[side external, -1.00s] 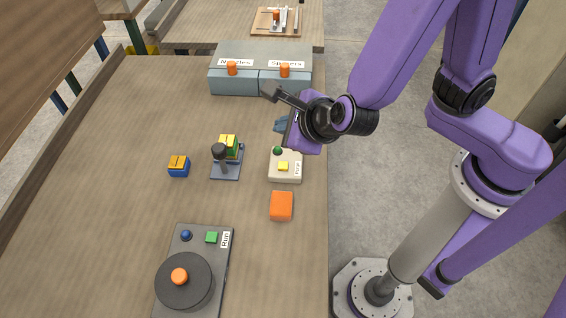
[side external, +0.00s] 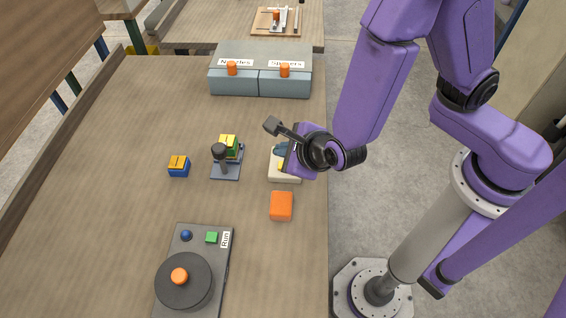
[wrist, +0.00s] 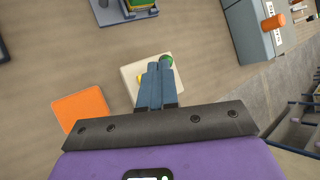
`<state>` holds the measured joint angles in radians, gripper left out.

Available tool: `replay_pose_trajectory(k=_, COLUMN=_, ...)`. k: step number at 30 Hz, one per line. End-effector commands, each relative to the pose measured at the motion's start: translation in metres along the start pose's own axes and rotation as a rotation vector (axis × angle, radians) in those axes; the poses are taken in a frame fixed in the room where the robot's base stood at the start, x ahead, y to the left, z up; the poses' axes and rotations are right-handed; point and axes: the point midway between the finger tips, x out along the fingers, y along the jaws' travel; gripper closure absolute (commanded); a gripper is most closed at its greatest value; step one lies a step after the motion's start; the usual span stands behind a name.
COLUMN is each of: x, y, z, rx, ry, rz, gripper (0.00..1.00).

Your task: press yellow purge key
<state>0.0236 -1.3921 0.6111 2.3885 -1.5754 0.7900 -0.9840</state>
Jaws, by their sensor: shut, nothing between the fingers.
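The yellow purge key sits on a cream control box (side external: 286,177) near the table's right edge. In the side view the key (side external: 281,167) is mostly covered by my gripper (side external: 281,150). In the wrist view a sliver of the yellow key (wrist: 140,78) shows left of my shut fingers (wrist: 157,75), and the green button (wrist: 166,60) on the same box (wrist: 128,72) shows at their tips. The fingers are together, empty and over the box. I cannot tell whether they touch the key.
An orange block (side external: 281,206) lies in front of the cream box. A press stand (side external: 226,165) and a blue-yellow block (side external: 179,166) are to the left. Grey drawers (side external: 260,72) stand behind, and a dark turntable unit (side external: 192,272) is at the front.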

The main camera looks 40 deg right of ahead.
Motion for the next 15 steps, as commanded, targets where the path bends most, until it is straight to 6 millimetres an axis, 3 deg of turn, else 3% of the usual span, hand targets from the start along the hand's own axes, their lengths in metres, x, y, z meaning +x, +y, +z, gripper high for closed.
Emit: replay_pose_trajectory(k=15, x=0.0114, y=0.0080, z=-0.0087, rx=0.001, ry=0.000, rz=0.000, gripper=1.00)
